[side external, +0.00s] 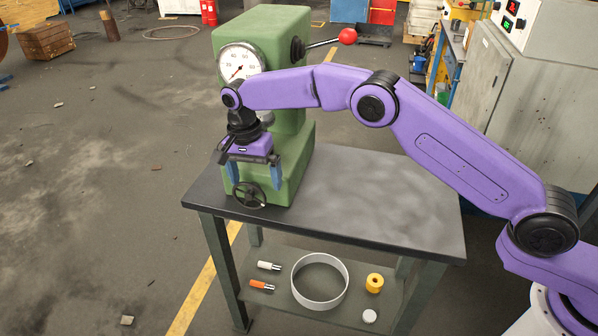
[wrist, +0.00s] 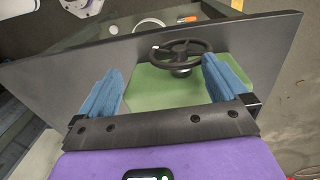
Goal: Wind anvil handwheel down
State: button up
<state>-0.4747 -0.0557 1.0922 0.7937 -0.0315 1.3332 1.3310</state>
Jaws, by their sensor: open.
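The anvil handwheel (side external: 249,195) is a black spoked wheel at the front foot of the green hardness tester (side external: 262,40). It also shows in the wrist view (wrist: 180,50), between and beyond the fingertips. My gripper (side external: 254,176) has two blue fingers spread wide apart, just above the handwheel in the side view. In the wrist view my gripper (wrist: 158,80) is empty, and the fingers do not appear to touch the wheel. The anvil and its screw are mostly hidden behind my wrist and gripper.
The tester stands on a dark workbench (side external: 390,205), whose right part is clear. A lever with a red ball (side external: 347,36) sticks out at the tester's upper right. The lower shelf holds a white ring (side external: 320,302), a yellow part (side external: 374,283) and small tools.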

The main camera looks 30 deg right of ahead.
jog(key=s+d+r, duration=0.5)
jog(key=s+r, duration=0.1)
jog(key=s, duration=0.4)
jog(key=shift+s+d, duration=0.2)
jog(key=shift+r, duration=0.1)
dwell(0.4)
notch_tip(320, 180, up, 2)
jog(key=t+h, duration=0.2)
jog(key=t, duration=0.2)
send_over(248, 196)
jog(key=s+a, duration=0.4)
jog(key=s, duration=0.1)
jog(key=x, duration=1.7)
jog(key=shift+w+d, duration=0.15)
jog(key=shift+w, duration=0.05)
jog(key=c, duration=0.7)
